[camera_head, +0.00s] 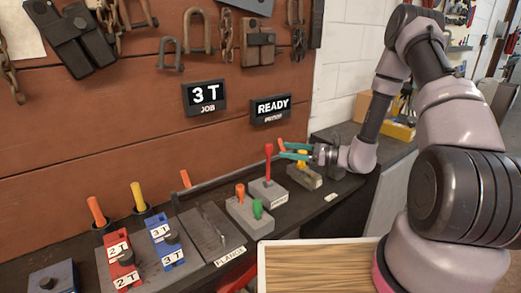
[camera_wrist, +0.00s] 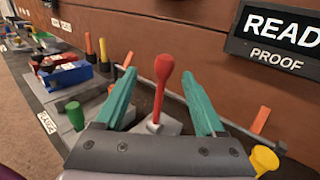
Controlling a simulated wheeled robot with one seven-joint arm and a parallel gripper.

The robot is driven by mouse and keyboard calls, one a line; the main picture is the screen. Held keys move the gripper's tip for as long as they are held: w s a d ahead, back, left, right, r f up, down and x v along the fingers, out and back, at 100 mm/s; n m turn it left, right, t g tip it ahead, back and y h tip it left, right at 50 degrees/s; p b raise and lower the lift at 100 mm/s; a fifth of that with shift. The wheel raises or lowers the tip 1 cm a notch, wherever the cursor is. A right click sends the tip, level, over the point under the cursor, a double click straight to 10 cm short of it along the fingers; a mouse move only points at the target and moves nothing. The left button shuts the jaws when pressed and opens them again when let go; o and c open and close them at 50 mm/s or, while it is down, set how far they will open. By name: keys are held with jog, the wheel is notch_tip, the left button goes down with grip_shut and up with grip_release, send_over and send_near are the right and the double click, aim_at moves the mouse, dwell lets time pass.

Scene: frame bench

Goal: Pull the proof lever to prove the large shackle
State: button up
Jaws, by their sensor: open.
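A red-knobbed lever (camera_head: 268,163) stands upright on a grey box (camera_head: 268,193) on the bench; the box's label is too small to read. The lever also shows in the wrist view (camera_wrist: 160,88), between the two teal fingers in the picture. My gripper (camera_head: 282,151) is open, level with the lever's upper part, and its fingertips point left at it from a little to its right. The fingers appear empty in the wrist view (camera_wrist: 160,95). A sign (camera_head: 271,108) on the wall reads READY PROOF.
A grey box with orange and green levers (camera_head: 249,213) stands left of the red lever. A box with a yellow knob (camera_head: 303,174) is under my gripper. Red 2T (camera_head: 121,268) and blue 3T (camera_head: 166,247) blocks sit farther left. A JOB sign (camera_head: 205,96) reads 3 T.

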jog(key=f, duration=0.1)
send_over(268, 164)
jog(key=w+a, duration=0.2)
jog(key=a, duration=0.1)
jog(key=shift+d+f+m+t, duration=0.2)
jog(key=shift+m+t, duration=0.1)
jog(key=shift+m, duration=0.1)
grip_shut()
dwell(1.3)
